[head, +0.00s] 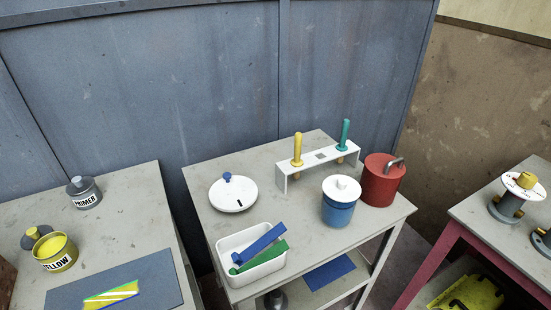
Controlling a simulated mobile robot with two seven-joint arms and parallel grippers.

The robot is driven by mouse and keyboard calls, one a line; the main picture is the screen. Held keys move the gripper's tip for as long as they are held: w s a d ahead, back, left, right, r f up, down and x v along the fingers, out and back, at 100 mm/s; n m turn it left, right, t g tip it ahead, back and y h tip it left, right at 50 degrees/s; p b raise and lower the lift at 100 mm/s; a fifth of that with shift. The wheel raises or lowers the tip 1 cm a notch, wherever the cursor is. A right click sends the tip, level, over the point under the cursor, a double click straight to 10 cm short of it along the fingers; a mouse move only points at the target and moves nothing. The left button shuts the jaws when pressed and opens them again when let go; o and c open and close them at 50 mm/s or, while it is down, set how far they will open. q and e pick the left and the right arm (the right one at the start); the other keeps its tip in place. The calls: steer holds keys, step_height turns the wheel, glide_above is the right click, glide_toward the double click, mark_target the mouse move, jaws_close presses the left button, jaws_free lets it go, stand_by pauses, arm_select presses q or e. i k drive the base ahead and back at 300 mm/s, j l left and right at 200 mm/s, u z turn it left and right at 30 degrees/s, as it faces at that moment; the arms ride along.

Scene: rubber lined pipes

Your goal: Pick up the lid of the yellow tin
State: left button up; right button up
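The yellow tin (55,255) stands on the left table in the head view, near the picture's left edge. It is labelled YELLOW, and its top is open, showing yellow inside. A grey knobbed lid (32,238) is beside the tin, just behind and to the left of it. The tin hides part of the lid's near side. Neither of my grippers is in view.
A PRIMER tin (84,193) with a grey knobbed lid stands farther back on the left table. A dark mat (150,277) with a yellow patch lies right of the yellow tin. The middle table holds a white bin (252,270) and a red canister (380,184).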

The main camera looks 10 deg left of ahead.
mark_target(33, 234)
steer(key=u, duration=1.95)
